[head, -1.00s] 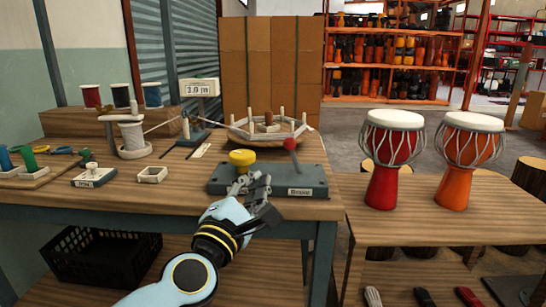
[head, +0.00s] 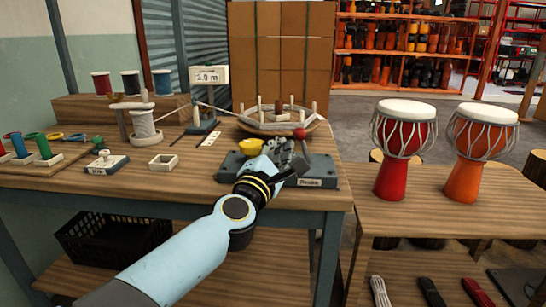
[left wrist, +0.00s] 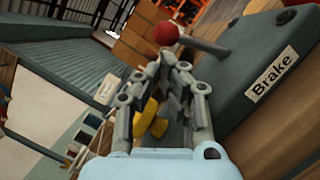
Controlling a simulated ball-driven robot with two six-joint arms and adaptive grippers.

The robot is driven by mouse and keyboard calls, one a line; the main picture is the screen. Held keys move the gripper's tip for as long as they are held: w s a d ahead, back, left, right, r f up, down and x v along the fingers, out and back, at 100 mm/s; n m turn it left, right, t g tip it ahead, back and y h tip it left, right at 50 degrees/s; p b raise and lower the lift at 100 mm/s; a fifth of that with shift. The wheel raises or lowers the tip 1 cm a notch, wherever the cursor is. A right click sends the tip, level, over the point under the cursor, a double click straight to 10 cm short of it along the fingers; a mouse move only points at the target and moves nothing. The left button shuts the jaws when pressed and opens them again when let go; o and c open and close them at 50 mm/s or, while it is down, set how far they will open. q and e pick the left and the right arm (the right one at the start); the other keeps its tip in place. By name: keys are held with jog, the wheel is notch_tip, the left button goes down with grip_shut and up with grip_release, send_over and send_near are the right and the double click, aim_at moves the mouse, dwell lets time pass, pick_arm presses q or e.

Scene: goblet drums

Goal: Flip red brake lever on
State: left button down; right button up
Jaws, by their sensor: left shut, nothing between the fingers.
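The red brake lever knob (head: 299,133) tops a thin shaft on the right part of the dark grey base labelled "Brake" (head: 322,165). In the left wrist view the red knob (left wrist: 165,33) is just past my fingertips, and its metal shaft (left wrist: 205,44) runs to the right. My left gripper (head: 285,150) is shut and empty, just left of the lever and over the base. The left wrist view shows its fingers (left wrist: 170,62) close to the knob; I cannot tell if they touch it. My right gripper is out of view.
A yellow knob (head: 251,146) stands on the same base, left of my gripper. A round wooden wheel with pegs (head: 262,127) is behind it. A white spool (head: 145,128) and small tray (head: 163,162) are left. Two drums (head: 392,180) stand on the right table (head: 440,215).

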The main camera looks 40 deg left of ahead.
aim_at(302, 132)
pick_arm(q)
jog(key=shift+w+a+r, duration=0.1)
jog(key=shift+w+a, duration=0.05)
jog(key=shift+w, duration=0.3)
jog(key=shift+w+d+r+m+h+p, duration=0.15)
jog(key=shift+r+m+p, duration=0.3)
jog(key=shift+p, duration=0.6)
jog(key=shift+w+d+r+m+h+p, duration=0.1)
jog(key=shift+d+r+m+h+p, duration=0.15)
jog(key=shift+m+p, duration=0.55)
jog(key=d+m+p, duration=0.1)
jog(key=p, duration=0.2)
jog(key=w+d+r+m+g+p, duration=0.1)
jog(key=m+p, duration=0.1)
jog(key=p, duration=0.2)
jog(key=m+p, duration=0.1)
jog(key=p, duration=0.2)
jog(key=shift+w+d+r+m+g+h+p, duration=0.3)
jog(key=shift+w+d+r+m+g+h, duration=0.05)
jog(key=shift+d+r+g+h, duration=0.05)
jog(key=shift+w+d+f+m+p, duration=0.25)
jog(key=shift+m+p, duration=0.35)
jog(key=shift+p, duration=0.3)
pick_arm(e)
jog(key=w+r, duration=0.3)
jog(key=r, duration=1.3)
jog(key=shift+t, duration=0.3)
